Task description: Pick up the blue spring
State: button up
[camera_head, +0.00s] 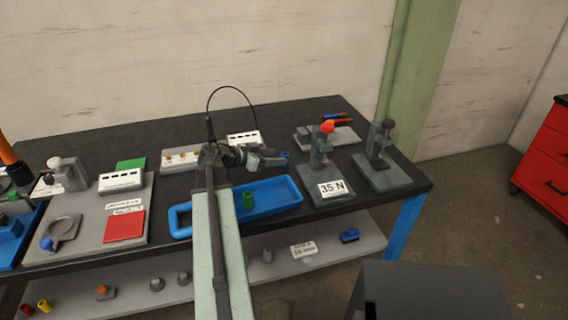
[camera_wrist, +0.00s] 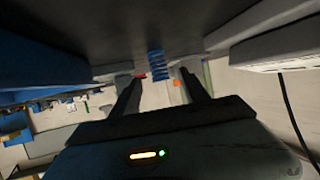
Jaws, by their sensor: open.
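The blue spring (camera_wrist: 155,62) shows in the wrist view as a short stack of blue coils, in line with the gap between my two fingers. My gripper (camera_wrist: 157,80) is open, one dark finger on each side of that gap. I see nothing held, and cannot tell how far the spring lies beyond the fingertips. In the head view my gripper (camera_head: 272,158) reaches right, low over the back of the dark table. A small blue shape (camera_head: 284,154) shows at its tip; I cannot tell whether it is the spring.
To the right are a red-knobbed press (camera_head: 319,158), labelled 35 N, and a black-knobbed press (camera_head: 380,160). A grey plate with coloured parts (camera_head: 343,136) lies behind them.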

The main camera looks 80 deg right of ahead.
aim_at(285, 156)
jog(key=b+x, duration=0.2)
jog(key=x, duration=0.3)
jog(key=shift+s+f, duration=0.1)
jog(key=shift+f, duration=0.05)
grip_shut()
jog(key=shift+r, duration=0.2)
